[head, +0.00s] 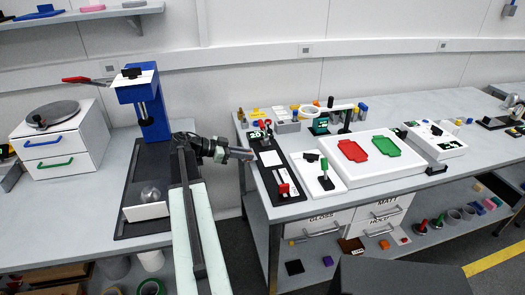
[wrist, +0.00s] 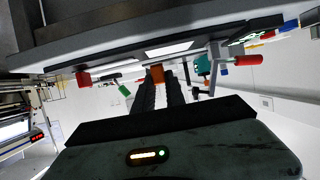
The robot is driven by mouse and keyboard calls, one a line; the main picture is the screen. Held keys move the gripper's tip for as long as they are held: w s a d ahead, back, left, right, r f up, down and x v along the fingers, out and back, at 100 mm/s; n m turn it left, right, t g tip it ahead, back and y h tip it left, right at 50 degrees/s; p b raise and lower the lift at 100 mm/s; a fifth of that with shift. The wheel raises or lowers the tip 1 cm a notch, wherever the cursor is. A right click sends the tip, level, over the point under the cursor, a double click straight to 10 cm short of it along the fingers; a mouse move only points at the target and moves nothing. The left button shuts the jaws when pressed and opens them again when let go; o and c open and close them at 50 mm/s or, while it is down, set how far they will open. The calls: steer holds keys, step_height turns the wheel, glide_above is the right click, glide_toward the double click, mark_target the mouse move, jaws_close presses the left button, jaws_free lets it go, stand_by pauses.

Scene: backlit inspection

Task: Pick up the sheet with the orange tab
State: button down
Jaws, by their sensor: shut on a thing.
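My gripper (wrist: 158,84) is shut on the orange tab (wrist: 157,73), which shows at its fingertips in the wrist view. A white patch (wrist: 168,48) just beyond the tab looks like its sheet, seen nearly edge-on against a dark surface. I cannot tell whether the sheet is lifted. In the head view my gripper (head: 245,154) reaches to the left edge of the black tray (head: 265,143) on the right bench. A white sheet (head: 269,159) shows on that tray; the orange tab is not visible there.
A gap separates this bench from the left bench, which holds a blue stand (head: 153,118).

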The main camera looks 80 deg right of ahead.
steer(key=w+a, duration=0.4)
steer(key=w, duration=0.4)
step_height(320, 180, up, 7)
steer(key=p, duration=0.7)
steer(key=shift+s, duration=0.15)
